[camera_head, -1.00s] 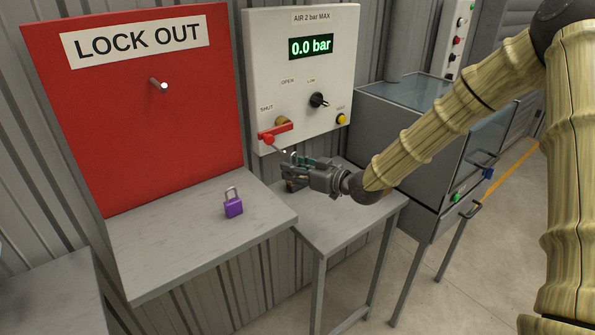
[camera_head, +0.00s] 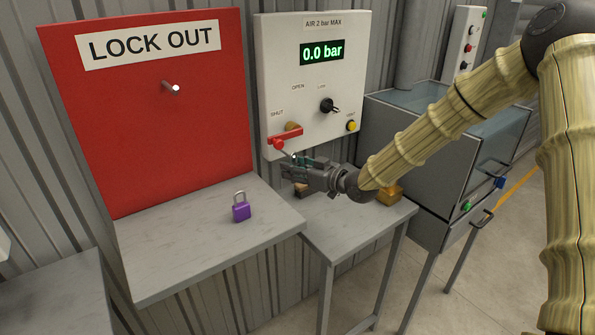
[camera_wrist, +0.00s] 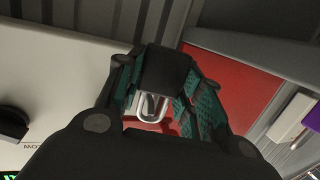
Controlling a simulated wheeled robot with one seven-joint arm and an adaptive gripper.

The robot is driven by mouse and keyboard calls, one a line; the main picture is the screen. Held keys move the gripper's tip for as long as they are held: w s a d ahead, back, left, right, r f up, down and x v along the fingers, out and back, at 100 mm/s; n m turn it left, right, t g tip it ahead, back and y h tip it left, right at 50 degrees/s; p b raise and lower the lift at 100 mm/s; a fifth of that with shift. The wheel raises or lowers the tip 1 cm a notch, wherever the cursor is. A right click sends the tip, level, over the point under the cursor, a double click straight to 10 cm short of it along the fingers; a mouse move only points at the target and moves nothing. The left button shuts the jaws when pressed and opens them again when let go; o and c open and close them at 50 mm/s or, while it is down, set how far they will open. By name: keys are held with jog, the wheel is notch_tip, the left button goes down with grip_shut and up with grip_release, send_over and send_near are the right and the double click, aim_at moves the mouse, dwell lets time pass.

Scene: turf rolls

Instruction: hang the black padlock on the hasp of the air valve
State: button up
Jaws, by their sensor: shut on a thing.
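The black padlock (camera_wrist: 165,72) is between the green-padded jaws of my gripper (camera_wrist: 160,95) in the wrist view. Its silver shackle (camera_wrist: 152,106) shows below the black body in that picture. In the head view my gripper (camera_head: 292,168) is shut, just below the air valve's red handle (camera_head: 285,136), and the padlock is hard to make out there. The air valve panel (camera_head: 346,75) is white and reads 0.0 bar. A small reddish knob (camera_head: 279,145) shows under the handle. I cannot tell the hasp apart or whether the shackle touches it.
A purple padlock (camera_head: 241,211) stands on the grey shelf (camera_head: 180,245) below the red LOCK OUT board (camera_head: 130,150). A brass-coloured block (camera_head: 390,194) lies on the small table (camera_head: 345,228) behind my arm. A grey tank (camera_head: 425,140) stands to the right.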

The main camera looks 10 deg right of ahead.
jog(key=shift+w+a+f+b, duration=0.15)
jog(key=shift+w+a+b, duration=0.05)
jog(key=shift+w, duration=0.3)
jog(key=shift+w+a+f+b, duration=0.15)
jog(key=shift+w+a+f, duration=0.1)
jog(key=shift+w, duration=0.3)
jog(key=shift+w+a+f+b, duration=0.1)
jog(key=shift+w+a+b, duration=0.1)
jog(key=shift+w, duration=0.3)
jog(key=o, duration=1.1)
jog(key=shift+o, duration=0.2)
